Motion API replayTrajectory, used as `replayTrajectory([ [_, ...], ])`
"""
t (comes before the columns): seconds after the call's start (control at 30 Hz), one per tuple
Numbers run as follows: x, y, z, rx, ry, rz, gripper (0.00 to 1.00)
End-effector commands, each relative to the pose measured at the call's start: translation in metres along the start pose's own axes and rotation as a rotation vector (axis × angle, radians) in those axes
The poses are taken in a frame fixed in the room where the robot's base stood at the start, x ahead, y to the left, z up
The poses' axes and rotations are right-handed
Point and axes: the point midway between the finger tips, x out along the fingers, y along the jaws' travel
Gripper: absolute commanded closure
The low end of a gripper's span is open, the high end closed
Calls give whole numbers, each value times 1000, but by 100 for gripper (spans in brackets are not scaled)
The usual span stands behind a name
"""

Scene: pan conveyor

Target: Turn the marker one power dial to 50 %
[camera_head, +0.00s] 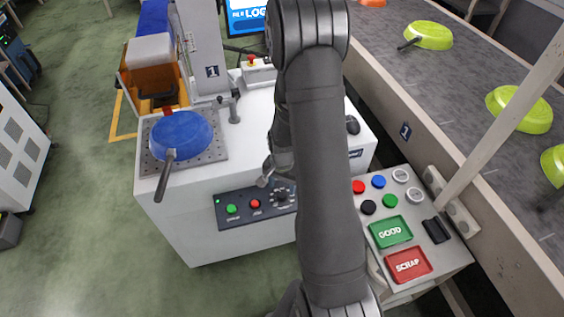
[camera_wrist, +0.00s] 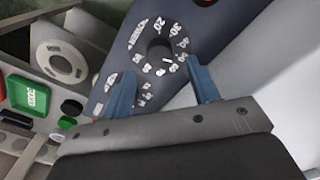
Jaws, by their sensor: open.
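The power dial (camera_head: 281,194) is a dark round knob with a ring of pale numbers, at the right end of the black panel (camera_head: 237,223) on the front of the white machine. In the wrist view the dial (camera_wrist: 158,53) lies just beyond and between my fingertips. Its markings are tilted and its pointer setting is not clear to me. My gripper (camera_wrist: 161,68) is open, with its two blue fingers to either side of the dial and nothing held. In the head view my arm hides part of the machine, and my gripper (camera_head: 268,177) shows only partly beside the panel.
The panel also has a green button (camera_head: 231,209) and a red button (camera_head: 255,204). A blue pan (camera_head: 181,134) sits on the machine top. A button box (camera_head: 438,264) with GOOD and SCRAP pads stands right of my arm, before the conveyor (camera_head: 465,85) carrying green pans.

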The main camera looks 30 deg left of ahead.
Motion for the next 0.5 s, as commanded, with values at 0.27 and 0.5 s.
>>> replayTrajectory([
  [0.27,-53,0,0,0,2,-2,45],
  [0.5,-98,0,0,0,3,-2,45],
])
